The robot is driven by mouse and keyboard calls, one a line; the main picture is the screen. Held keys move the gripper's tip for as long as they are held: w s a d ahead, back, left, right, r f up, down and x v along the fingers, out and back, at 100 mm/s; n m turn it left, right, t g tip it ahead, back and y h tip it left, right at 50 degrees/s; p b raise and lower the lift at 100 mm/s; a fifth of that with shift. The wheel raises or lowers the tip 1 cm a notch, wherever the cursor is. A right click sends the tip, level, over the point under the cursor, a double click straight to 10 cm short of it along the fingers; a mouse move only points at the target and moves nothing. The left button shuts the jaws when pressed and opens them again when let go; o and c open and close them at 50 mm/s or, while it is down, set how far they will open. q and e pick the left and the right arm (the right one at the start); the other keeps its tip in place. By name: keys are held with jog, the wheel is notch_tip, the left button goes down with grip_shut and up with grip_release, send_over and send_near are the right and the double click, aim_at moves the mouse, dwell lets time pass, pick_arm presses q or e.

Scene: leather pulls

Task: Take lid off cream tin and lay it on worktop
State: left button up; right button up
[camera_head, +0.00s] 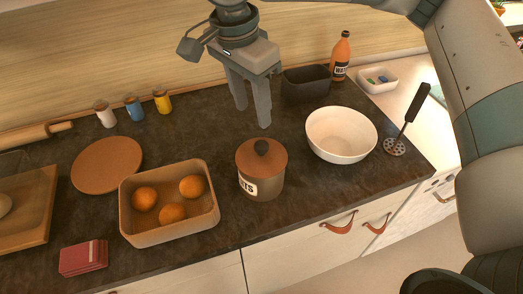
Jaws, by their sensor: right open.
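The tin (263,187) stands upright on the dark worktop (330,200), with a pale label ending in "TS" on its front. My right gripper (252,117) points down above the worktop, in the picture just above and slightly left of the lid. Its fingers are apart with nothing between them, and they do not touch the lid. My left gripper is not in view.
A wooden box of oranges (150,232) is left of the tin, a white bowl (341,157) right. A round board (107,165), small jars (134,109), dark bin (305,86), bottle (341,57), skimmer (394,146) and red stack (84,258) stand around.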

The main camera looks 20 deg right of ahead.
jog(key=p, duration=0.2)
send_over(261, 145)
jog(key=a, duration=0.1)
notch_tip(261, 145, down, 5)
jog(key=shift+w+f, duration=0.1)
jog(key=shift+f, duration=0.6)
jog(key=shift+d+f+p, duration=0.25)
jog(key=shift+f+p, duration=0.65)
jog(key=shift+p, duration=0.25)
jog(key=shift+d+f+p, duration=0.2)
jog(key=shift+f+p, duration=0.35)
jog(key=shift+f, duration=1.1)
jog(key=c, duration=1)
